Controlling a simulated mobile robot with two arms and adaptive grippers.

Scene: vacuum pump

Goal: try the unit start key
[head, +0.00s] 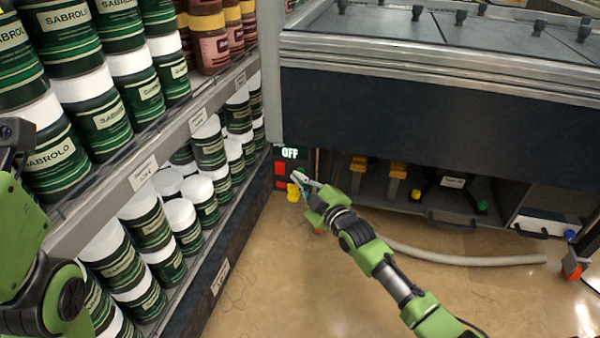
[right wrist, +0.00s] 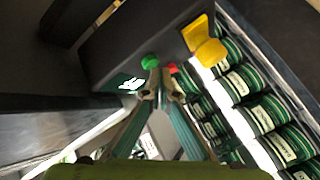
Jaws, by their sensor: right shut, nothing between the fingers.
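The control panel at the lower left of the dark unit carries a lit display reading OFF (head: 290,153). Red parts (head: 280,169) and a yellow part (head: 293,191) show below it. In the right wrist view, a round green key (right wrist: 150,62) and a red one (right wrist: 173,68) sit just beyond the fingertips, and the display (right wrist: 130,84) is at the left. My right gripper (head: 296,186) is shut and empty, pointing at the panel; its closed tips (right wrist: 161,88) also show. I cannot tell whether they touch a key. My left gripper is out of view; only its arm shows.
Shelves of green SABROLO cans (head: 110,115) stand at the left, close to the panel. A grey hose (head: 460,258) lies on the floor below the unit's open lower bay. A yellow block (right wrist: 205,42) sticks out near the keys.

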